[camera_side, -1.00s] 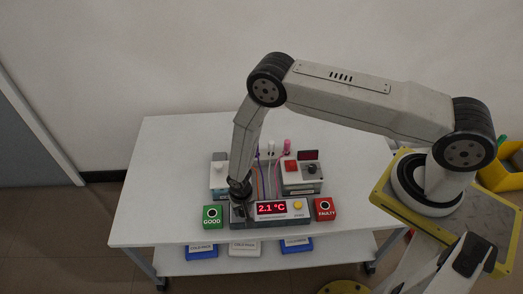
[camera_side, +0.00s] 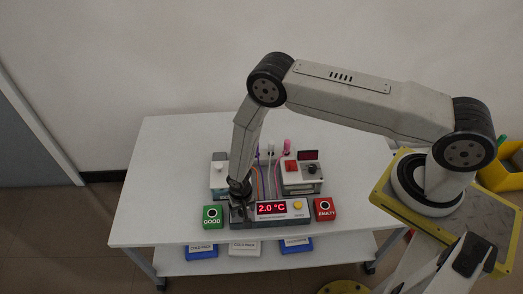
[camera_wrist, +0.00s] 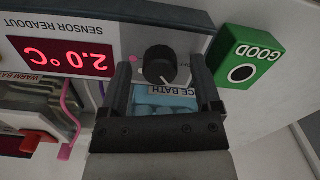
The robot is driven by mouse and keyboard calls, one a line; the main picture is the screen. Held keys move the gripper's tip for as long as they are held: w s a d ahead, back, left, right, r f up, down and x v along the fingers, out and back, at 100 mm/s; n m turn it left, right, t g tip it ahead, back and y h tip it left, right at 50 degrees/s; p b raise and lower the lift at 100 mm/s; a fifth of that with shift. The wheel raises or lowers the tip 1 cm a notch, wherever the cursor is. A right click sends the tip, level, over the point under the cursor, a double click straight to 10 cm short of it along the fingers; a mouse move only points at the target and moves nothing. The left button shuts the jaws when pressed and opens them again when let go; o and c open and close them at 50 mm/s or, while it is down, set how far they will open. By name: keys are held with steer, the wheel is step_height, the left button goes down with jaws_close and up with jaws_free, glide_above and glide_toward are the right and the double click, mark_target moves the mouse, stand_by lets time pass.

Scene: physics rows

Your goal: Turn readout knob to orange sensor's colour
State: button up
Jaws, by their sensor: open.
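The black readout knob (camera_wrist: 160,65) is on the light face of the sensor readout (camera_wrist: 68,52), with a pale pointer mark and a small magenta dot beside it. My gripper (camera_wrist: 161,63) is open, with one finger on each side of the knob; I cannot tell whether either touches it. In the side view my gripper (camera_side: 239,188) is over the left end of the readout and hides the knob. The red display (camera_side: 271,208) reads 2.0 °C. Several coloured leads (camera_side: 266,181) run behind the readout; I cannot pick out the orange sensor.
A green GOOD button box (camera_side: 212,217) and a red FAULTY box (camera_side: 325,209) flank the readout. An ice bath (camera_wrist: 165,101) and a warm bath unit (camera_side: 303,178) stand behind it. The white table (camera_side: 150,195) is clear at left.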

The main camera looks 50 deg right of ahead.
steer(key=shift+r, duration=0.1)
steer(key=shift+r, duration=3.8)
steer(key=shift+r, duration=0.25)
step_height(320, 180, up, 10)
steer(key=w+d+n, duration=0.1)
steer(key=d, duration=0.2)
steer(key=s+d+r+n+t, duration=0.1)
steer(key=s+d+r, duration=0.3)
steer(key=r, duration=0.5)
steer(key=s+d+r+n+t, duration=0.1)
steer(key=s+d+r+n, duration=0.2)
steer(key=r, duration=0.7)
steer(key=s+d, duration=0.2)
steer(key=s, duration=0.2)
steer(key=shift+s+r+n+t, duration=0.2)
steer(key=shift+s+n+t, duration=0.1)
steer(key=shift+s+n, duration=0.1)
